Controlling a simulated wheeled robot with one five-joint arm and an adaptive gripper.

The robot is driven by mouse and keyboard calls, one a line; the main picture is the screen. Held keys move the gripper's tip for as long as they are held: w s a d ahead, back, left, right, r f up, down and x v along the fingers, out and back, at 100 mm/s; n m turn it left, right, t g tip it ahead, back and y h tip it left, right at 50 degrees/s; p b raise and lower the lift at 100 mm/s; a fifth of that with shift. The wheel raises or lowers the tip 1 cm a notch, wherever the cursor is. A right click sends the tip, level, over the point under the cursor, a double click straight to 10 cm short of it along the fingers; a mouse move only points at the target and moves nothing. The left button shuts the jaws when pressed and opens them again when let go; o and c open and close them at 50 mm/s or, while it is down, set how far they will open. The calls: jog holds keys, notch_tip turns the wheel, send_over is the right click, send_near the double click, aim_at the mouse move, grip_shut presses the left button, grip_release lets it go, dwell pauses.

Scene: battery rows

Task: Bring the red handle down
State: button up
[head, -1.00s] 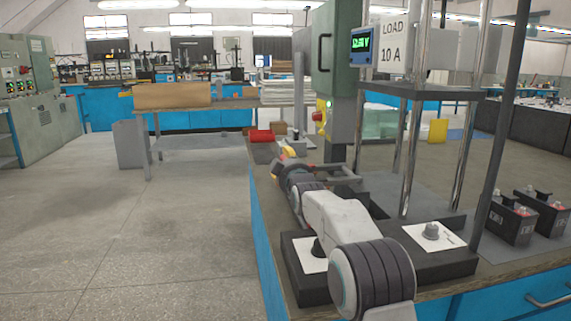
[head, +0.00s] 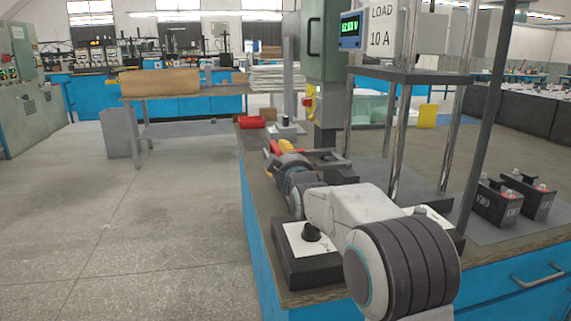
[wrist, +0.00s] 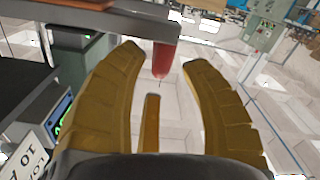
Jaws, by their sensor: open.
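The red handle (wrist: 161,58) is a smooth rounded grip. My gripper (head: 281,146) is open, with a gap on both sides of the handle in that view. I cannot tell how deep the handle lies between the fingers. In the head view my gripper is over the bench's far left part, and a small red patch shows beside the fingers.
A green cabinet (head: 325,45) with a red knob (head: 307,101) stands behind my gripper. A metal-post stand with a load sign (head: 381,30) is to the right. A red block (head: 250,122) lies on the bench (head: 290,294). Dark batteries (head: 497,203) stand at right. Floor at left is clear.

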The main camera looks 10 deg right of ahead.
jog(key=shift+s, duration=2)
jog(key=s+r+m+g+p, duration=0.2)
jog(key=s+r+g+p, duration=0.2)
jog(key=s+p, duration=0.7)
jog(key=s+r+m+g+p, duration=0.1)
jog(key=s+r+g+p, duration=0.3)
jog(key=s+p, duration=0.7)
jog(key=s+d+r+m+g+p, duration=0.1)
jog(key=s+r+g+p, duration=0.3)
jog(key=s+p, duration=0.8)
jog(key=s+m+g, duration=0.1)
jog(key=s+g, duration=0.1)
jog(key=s, duration=0.7)
jog(key=shift+r+m, duration=0.3)
jog(key=shift+r, duration=0.05)
